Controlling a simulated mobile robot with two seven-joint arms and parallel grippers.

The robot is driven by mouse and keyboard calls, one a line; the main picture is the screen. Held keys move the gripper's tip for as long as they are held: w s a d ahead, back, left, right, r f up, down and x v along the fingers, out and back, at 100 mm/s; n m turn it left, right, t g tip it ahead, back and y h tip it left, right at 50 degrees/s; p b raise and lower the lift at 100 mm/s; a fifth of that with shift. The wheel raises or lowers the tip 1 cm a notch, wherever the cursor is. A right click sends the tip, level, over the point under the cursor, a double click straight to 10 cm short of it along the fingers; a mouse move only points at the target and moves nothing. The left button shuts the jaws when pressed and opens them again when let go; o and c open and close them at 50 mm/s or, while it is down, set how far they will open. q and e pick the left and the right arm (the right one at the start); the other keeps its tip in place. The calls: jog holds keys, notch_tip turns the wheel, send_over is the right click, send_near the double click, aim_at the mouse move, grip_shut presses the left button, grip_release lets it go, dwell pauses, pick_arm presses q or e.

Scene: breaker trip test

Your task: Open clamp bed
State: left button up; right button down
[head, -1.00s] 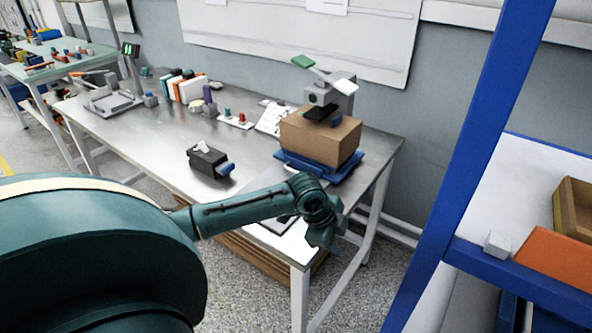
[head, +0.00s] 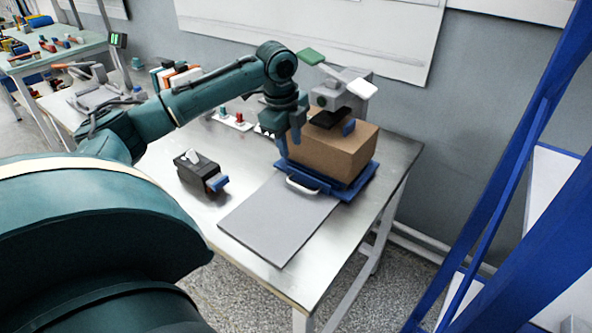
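The clamp fixture (head: 325,96) is a grey block with a green-tipped lever (head: 308,56) rising to the left and a pale pad (head: 361,88) at the right. It stands at a brown box-like block (head: 325,150) on a blue base (head: 357,187), at the right end of the metal table. My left gripper (head: 288,143) points down at the left face of the brown block, below and left of the lever. Its fingers are small and partly merged in view, so their opening is unclear. I see nothing held. My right gripper is out of view.
A grey board (head: 275,218) lies in front of the base, with a white handle (head: 302,186) at its back edge. A black device (head: 201,171) sits left of it. Blue shelving (head: 540,140) stands at the right. The table's front right corner is clear.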

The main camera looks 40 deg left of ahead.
aim_at(297, 184)
pick_arm(q)
jog(key=f, duration=0.4)
jog(key=w+f, duration=0.1)
jog(key=f, duration=0.3)
jog(key=w+f, duration=0.1)
jog(key=f, duration=0.3)
jog(key=shift+w+f+b, duration=0.1)
jog(key=shift+f+b, duration=0.2)
jog(key=shift+f, duration=0.1)
grip_shut()
